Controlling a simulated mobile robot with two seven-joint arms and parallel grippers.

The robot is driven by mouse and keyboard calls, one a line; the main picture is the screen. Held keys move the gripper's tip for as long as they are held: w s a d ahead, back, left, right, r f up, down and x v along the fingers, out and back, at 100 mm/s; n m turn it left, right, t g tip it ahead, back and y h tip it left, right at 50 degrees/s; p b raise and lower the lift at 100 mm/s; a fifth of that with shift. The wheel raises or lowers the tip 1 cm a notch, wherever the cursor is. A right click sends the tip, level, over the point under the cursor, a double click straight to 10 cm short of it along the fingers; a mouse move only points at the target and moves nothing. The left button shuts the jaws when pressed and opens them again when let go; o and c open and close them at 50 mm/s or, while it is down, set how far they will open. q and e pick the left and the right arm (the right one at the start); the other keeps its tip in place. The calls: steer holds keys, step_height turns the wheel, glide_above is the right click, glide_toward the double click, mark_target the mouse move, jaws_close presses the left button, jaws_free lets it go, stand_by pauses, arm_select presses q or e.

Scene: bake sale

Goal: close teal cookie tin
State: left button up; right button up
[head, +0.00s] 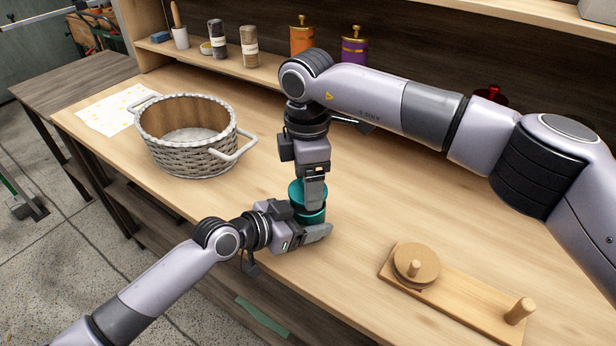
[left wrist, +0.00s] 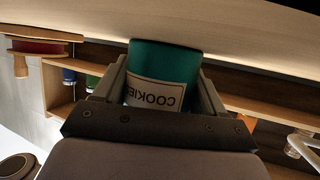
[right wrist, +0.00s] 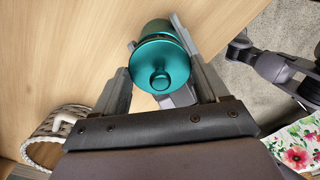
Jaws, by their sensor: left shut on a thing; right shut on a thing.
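The teal cookie tin (head: 311,217) stands upright near the front edge of the counter. Its white label, seen upside down, shows in the left wrist view (left wrist: 154,95). My left gripper (head: 303,230) comes in low from the left and is shut around the tin's body. The teal lid (head: 296,191) with its round knob is at the tin's top; it also shows in the right wrist view (right wrist: 160,65). My right gripper (head: 314,188) reaches down from above and is shut on the lid. A dark line shows between lid and body; I cannot tell whether the lid is fully seated.
A white wicker basket (head: 190,158) stands left on the counter. A wooden board with pegs (head: 460,303) and a disc (head: 417,264) lies at the front right. Jars (head: 250,47) and canisters (head: 302,38) line the back shelf.

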steer(key=shift+f, duration=0.8)
steer(key=shift+f, duration=0.6)
steer(key=o, duration=1)
step_height(320, 180, up, 12)
steer(key=shift+w+r, duration=0.1)
arm_select(q)
steer(key=o, duration=1.6)
steer(key=shift+a, duration=0.1)
steer(key=shift+v, duration=3.5)
